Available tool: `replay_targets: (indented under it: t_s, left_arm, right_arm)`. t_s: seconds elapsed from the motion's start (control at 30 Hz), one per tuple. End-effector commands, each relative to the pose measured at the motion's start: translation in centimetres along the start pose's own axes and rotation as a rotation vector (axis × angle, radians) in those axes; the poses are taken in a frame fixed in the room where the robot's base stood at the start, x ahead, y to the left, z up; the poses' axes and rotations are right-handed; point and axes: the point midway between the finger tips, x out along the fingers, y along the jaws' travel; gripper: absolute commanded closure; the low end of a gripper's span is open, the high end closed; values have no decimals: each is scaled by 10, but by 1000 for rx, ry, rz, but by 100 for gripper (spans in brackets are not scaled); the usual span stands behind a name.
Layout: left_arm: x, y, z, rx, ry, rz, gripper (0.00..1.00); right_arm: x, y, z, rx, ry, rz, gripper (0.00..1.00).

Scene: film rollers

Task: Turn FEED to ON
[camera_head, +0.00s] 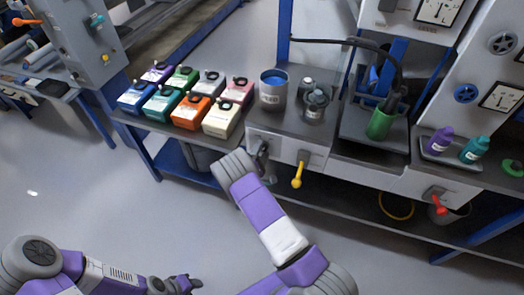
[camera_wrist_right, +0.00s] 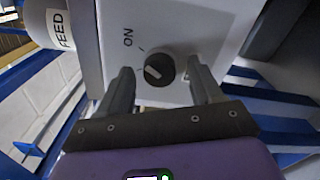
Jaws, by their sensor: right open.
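A dark round knob (camera_wrist_right: 160,70) with a white pointer mark sits on a light grey panel (camera_wrist_right: 190,25) in the right wrist view. The word ON is printed to its upper left, with a tick beside it. The pointer faces left, off the ON tick. A FEED label (camera_wrist_right: 65,28) shows at the top left. My right gripper (camera_wrist_right: 163,85) is open, its fingers on either side of the knob; contact cannot be told. In the head view it (camera_head: 262,150) is at the bench front, partly hiding the knob. My left gripper (camera_head: 188,283) is low, away from the bench.
A yellow lever (camera_head: 299,170) and a red lever (camera_head: 437,202) stick out of the bench front to the right. Several coloured boxes (camera_head: 222,119), a grey can (camera_head: 273,92) and a green cup (camera_head: 380,123) stand on top. The floor left of the bench is clear.

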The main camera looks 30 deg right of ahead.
Motion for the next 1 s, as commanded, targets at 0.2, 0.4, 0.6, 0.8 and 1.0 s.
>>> replay_targets:
  t_s: [0.2,0.4,0.6,0.8,1.0]
  left_arm:
    - [-10,4,0,0,0,0,57]
    - [-14,5,1,0,0,0,57]
    - [-14,5,1,0,0,0,57]
    - [-14,5,1,0,0,0,57]
    - [-14,5,1,0,0,0,57]
  right_arm:
    - [-38,2,-1,-2,5,-1,35]
    - [-63,1,0,-1,3,-2,35]
    - [-69,0,0,0,2,-1,35]
    - [-69,0,0,0,2,-1,35]
    - [-68,0,0,0,1,-2,35]
